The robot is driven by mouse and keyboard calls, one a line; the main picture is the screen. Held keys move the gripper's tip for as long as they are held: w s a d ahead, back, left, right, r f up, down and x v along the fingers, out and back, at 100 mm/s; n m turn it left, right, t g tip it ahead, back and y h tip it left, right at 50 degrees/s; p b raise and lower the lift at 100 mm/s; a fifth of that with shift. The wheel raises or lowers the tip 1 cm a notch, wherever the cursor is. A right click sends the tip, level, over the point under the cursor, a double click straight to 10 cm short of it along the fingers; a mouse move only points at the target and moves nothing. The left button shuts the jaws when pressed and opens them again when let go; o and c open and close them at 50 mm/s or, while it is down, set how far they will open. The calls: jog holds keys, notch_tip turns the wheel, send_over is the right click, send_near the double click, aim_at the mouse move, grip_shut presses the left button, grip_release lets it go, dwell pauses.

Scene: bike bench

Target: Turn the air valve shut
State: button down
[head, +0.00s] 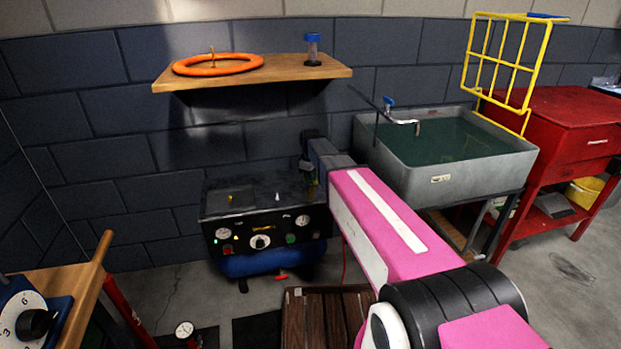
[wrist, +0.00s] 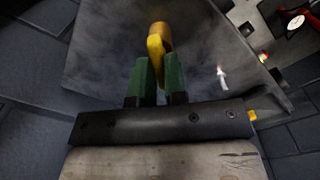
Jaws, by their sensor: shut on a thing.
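A yellow lever (wrist: 155,50) with a brass-coloured rounded part (wrist: 161,32) beyond it shows in the wrist view; it looks like the air valve's handle. My gripper (wrist: 158,68) is shut on the yellow lever, with one green finger on each side of it. In the head view my gripper (head: 310,176) is over the back right of the black compressor top (head: 255,193). The valve is mostly hidden there behind the gripper and my pink arm. I cannot tell how far the lever is turned.
The compressor's front panel (head: 270,240) has gauges and knobs; a blue tank (head: 262,264) is below. A wooden shelf (head: 300,72) with an orange ring (head: 216,65) hangs above. A grey sink (head: 450,185) and a red cabinet (head: 560,125) stand to the right.

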jog(key=m, duration=0.4)
jog(key=shift+s+m, duration=0.1)
jog(key=shift+m, duration=0.2)
jog(key=m, duration=0.4)
jog(key=shift+m, duration=0.3)
jog(key=c, duration=1.2)
grip_release()
jog(key=shift+d, duration=0.1)
jog(key=shift+o, duration=0.2)
notch_tip(320, 180, up, 11)
